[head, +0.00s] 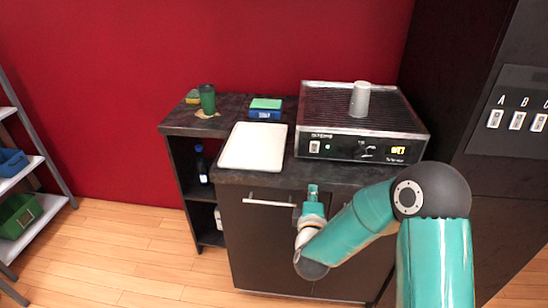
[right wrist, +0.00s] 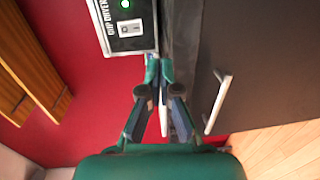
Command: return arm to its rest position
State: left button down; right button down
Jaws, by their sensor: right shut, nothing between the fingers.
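My right arm reaches in from the lower right of the head view, and its gripper (head: 313,188) is in front of the counter's front edge, just below the machine. In the right wrist view the fingers (right wrist: 159,72) are together and hold nothing. The machine (head: 360,149) has a ribbed dark top, a green light and a lit yellow switch; its panel (right wrist: 129,25) shows close up in the right wrist view, apart from the fingers. A grey cylinder (head: 360,99) stands upright on it. My left gripper is not in view.
A white tray (head: 254,147) lies on the counter left of the machine. A green cup (head: 208,98) and sponges (head: 265,107) stand behind it. The cabinet has a bar handle (head: 268,203). A shelf rack (head: 31,222) is far left; a dark panel with switches (head: 517,120) is right. Floor between is clear.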

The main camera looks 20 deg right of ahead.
jog(key=s+a+f+m+g+y, duration=0.1)
jog(key=s+a+f+g+y, duration=0.35)
jog(key=f, duration=0.75)
jog(key=s+a+f+m+g+y, duration=0.15)
jog(key=s+a+f+y, duration=0.25)
jog(key=s+a+f, duration=0.55)
jog(key=s+a+f+m+g+y, duration=0.2)
jog(key=s+a+f+m+g, duration=0.1)
jog(key=s+m+g, duration=0.1)
jog(key=s+a+f+m+g+y, duration=0.2)
jog(key=s+a+f+m+g, duration=0.1)
jog(key=s+m, duration=0.4)
jog(key=shift+s+a+f+g+p, duration=0.4)
jog(key=shift+s+a+f, duration=0.25)
jog(key=shift+s+a, duration=0.2)
